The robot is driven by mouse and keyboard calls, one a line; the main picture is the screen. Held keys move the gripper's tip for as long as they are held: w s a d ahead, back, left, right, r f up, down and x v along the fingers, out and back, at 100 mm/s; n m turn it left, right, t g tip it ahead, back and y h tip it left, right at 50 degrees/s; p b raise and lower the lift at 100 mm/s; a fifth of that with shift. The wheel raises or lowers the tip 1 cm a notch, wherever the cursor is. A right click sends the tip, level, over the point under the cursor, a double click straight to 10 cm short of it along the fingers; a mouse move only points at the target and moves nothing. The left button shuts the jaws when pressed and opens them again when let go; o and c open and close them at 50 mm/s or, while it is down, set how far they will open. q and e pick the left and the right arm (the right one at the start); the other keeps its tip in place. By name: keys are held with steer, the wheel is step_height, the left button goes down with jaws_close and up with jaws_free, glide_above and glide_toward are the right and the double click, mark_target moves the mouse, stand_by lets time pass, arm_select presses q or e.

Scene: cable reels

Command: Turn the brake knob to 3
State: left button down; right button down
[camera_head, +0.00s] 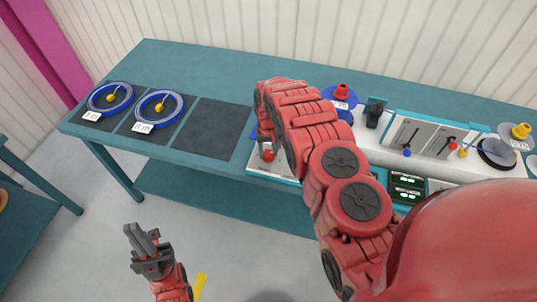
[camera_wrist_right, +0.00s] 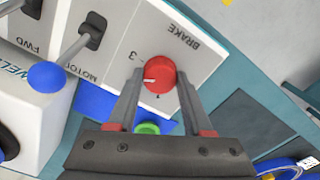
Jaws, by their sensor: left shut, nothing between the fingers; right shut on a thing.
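The red brake knob (camera_wrist_right: 161,69) sits on a white panel (camera_wrist_right: 205,52) marked BRAKE in the right wrist view. Its white pointer mark faces left in that picture, between the printed 3 at its upper left and the 1 below it. The left finger covers the panel where the mark points. My right gripper (camera_wrist_right: 158,77) is shut on the knob, one finger on each side. In the head view the knob (camera_head: 268,155) shows below my right arm, which hides much of the panel. My left gripper (camera_head: 143,247) is shut and empty, low over the floor in front of the table.
A motor lever with a blue ball (camera_wrist_right: 46,76) and a green button (camera_wrist_right: 148,128) are near the knob. Two blue reels (camera_head: 110,98) (camera_head: 159,108) lie on dark mats at the table's left; a third mat (camera_head: 205,129) is bare. More levers (camera_head: 408,151) stand right of my arm.

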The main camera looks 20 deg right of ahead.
steer(key=m+b, duration=0.1)
steer(key=m, duration=0.1)
steer(key=shift+f+m, duration=0.1)
steer(key=shift+m, duration=0.3)
steer(key=shift+m+b, duration=0.8)
steer(key=shift+m, duration=0.7)
steer(key=shift+c, duration=1.6)
jaws_free()
steer(key=shift+r, duration=0.2)
